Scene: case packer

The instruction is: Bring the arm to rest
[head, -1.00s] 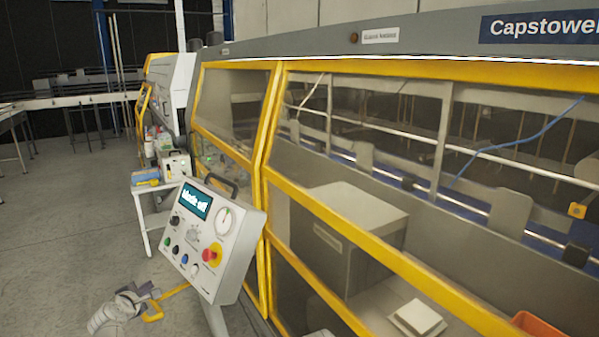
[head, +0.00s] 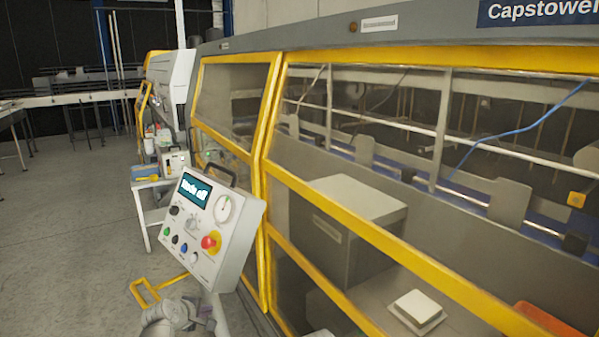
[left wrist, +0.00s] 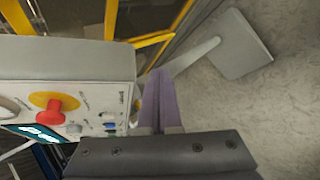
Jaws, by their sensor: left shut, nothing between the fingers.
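My left gripper (head: 207,311) is low in the head view, at the foot of the control panel (head: 250,240), with part of the arm cut off by the bottom edge. In the left wrist view its purple fingers (left wrist: 158,100) are together with nothing between them. They are beside the panel's edge, over the floor; I cannot tell how close they are to the panel. The panel has a red stop knob (head: 210,242), several coloured buttons and a lit screen (head: 195,191) that seems to read "Mode off". My right gripper is not in view.
The yellow-framed machine guard (head: 270,130) fills the right side. A small white table (head: 147,185) with containers is behind the panel. Grey floor (head: 80,240) at left is clear.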

